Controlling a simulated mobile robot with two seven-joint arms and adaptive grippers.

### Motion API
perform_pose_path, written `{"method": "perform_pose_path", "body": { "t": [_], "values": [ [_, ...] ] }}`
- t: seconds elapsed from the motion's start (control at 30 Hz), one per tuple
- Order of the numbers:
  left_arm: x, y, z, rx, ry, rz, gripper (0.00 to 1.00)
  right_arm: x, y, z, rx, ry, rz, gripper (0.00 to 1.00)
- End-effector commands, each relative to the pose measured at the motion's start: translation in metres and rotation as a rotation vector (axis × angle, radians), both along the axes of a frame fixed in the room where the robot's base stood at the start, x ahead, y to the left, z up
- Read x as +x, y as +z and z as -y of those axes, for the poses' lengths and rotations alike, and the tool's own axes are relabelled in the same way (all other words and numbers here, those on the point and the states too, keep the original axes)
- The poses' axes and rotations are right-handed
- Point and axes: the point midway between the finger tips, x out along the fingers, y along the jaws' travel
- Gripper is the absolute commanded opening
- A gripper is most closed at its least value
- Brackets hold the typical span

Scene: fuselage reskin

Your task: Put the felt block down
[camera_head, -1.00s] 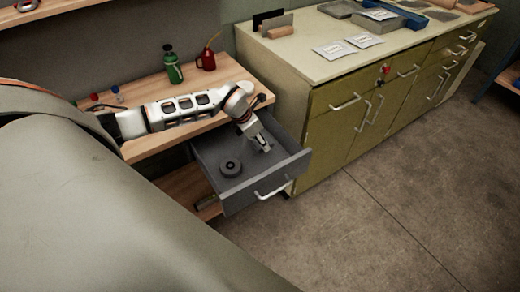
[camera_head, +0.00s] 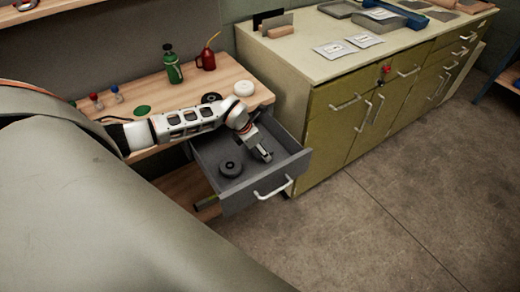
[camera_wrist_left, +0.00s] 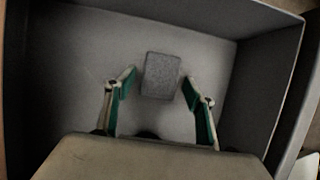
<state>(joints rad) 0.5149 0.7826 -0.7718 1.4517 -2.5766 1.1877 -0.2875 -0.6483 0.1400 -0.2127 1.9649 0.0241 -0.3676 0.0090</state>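The felt block (camera_wrist_left: 161,76) is a small grey rectangle in the left wrist view. It appears to lie on the floor of the open grey drawer (camera_wrist_left: 75,60), with a gap on each side to my fingers. My left gripper (camera_wrist_left: 159,82) is open, its green-padded fingers spread either side of the block. In the head view my left gripper (camera_head: 264,155) points down into the drawer (camera_head: 238,196), near its right side. I cannot make out the block there. My right gripper is not in view.
A dark round piece (camera_head: 230,168) lies in the drawer left of my gripper. The wooden bench (camera_head: 220,85) behind holds a green bottle (camera_head: 173,67), a red oil can (camera_head: 207,60) and a white round thing (camera_head: 243,88). An olive cabinet (camera_head: 340,125) stands right of the drawer.

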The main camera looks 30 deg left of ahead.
Motion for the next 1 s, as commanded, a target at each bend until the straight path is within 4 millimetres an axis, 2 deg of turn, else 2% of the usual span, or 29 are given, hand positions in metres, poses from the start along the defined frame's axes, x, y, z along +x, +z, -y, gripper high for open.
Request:
{"method": "perform_pose_path", "body": {
  "t": [0.23, 0.37, 0.8, 1.0],
  "values": [
    [0.0, 0.002, 0.0, 0.0, 0.0, 0.001, 0.54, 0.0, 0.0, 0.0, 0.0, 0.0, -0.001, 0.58],
    [-0.002, 0.011, -0.002, 0.0, -0.001, 0.002, 0.54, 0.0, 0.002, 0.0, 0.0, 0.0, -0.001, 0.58],
    [-0.032, 0.088, -0.014, 0.002, -0.001, 0.002, 0.54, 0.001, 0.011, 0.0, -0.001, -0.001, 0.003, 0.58],
    [-0.04, 0.108, -0.017, 0.0, 0.0, 0.001, 0.54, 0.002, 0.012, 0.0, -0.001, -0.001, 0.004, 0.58]
  ]
}}
